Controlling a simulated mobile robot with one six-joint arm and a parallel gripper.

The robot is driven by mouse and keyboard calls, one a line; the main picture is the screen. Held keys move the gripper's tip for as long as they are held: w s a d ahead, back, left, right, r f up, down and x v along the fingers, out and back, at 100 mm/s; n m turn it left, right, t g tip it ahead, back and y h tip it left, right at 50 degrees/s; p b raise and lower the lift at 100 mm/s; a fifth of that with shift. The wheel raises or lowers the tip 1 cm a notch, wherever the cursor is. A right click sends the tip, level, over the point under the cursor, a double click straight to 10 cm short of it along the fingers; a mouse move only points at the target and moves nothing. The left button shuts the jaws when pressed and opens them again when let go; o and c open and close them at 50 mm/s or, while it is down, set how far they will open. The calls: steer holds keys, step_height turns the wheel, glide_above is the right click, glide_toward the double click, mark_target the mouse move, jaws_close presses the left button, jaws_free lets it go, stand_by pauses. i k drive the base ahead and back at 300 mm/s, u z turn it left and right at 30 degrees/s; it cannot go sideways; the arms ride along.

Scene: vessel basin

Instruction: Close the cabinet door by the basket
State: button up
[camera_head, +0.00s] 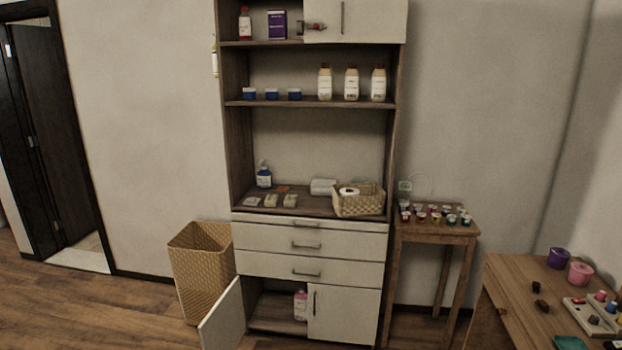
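The tall cabinet (312,238) stands against the back wall. Its lower left door (223,318) is swung open to the left and toward me, in front of the basket. The lower right door (343,314) is shut and has an upright handle. A pink bottle (300,305) stands inside the open lower compartment. A tall woven basket (203,276) stands on the floor at the cabinet's left, close to the open door. A smaller woven basket (358,204) sits on the counter shelf. My gripper is not in view.
A small wooden table (437,228) with several small jars stands right of the cabinet. A wooden desk (510,300) with purple and pink pots is at the lower right. Bare wood floor (110,312) lies at the left, near a dark doorway (60,140).

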mark_target(224, 328)
steer(key=z, duration=0.05)
steer(key=i, duration=1)
steer(key=u, duration=0.05)
